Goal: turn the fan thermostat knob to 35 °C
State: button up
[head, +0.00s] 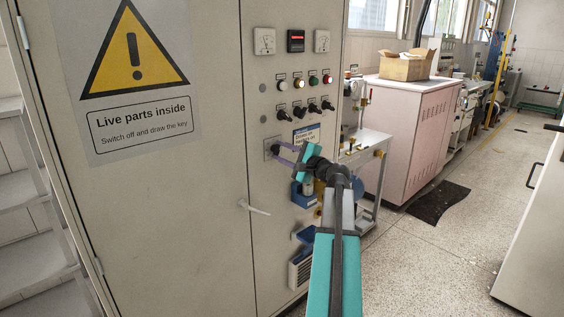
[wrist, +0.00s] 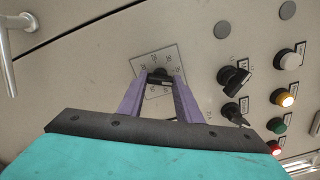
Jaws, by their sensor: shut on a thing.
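The thermostat knob (wrist: 160,77) is a small black knob on a square grey scale plate (wrist: 146,65) with printed marks around it, fixed to the cabinet. In the wrist view my gripper (wrist: 161,83) has its two purple fingers on either side of the knob, shut on it. The scale figures are too small to read, so the knob's setting cannot be told. In the head view my gripper (head: 276,149) reaches the plate (head: 270,143) from the right, and its fingers partly cover the knob.
Black selector switches (wrist: 233,78) and coloured lamps (wrist: 285,98) sit close to the right of the knob in the wrist view. A white door handle (head: 254,207) sticks out below the plate in the head view. The floor (head: 410,245) to the right is mostly clear.

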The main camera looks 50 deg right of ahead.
jog(key=n+b, duration=0.3)
jog(key=shift+f, duration=0.25)
jog(key=shift+r+n+b, duration=0.1)
jog(key=shift+n+b, duration=0.9)
jog(key=shift+b, duration=0.1)
jog(key=shift+r, duration=0.1)
jog(key=o, duration=1)
jog(key=shift+o, duration=0.2)
jog(key=shift+s, duration=0.2)
jog(key=s+a, duration=0.1)
jog(key=s, duration=1.2)
jog(key=shift+s, duration=0.25)
jog(key=shift+s, duration=0.1)
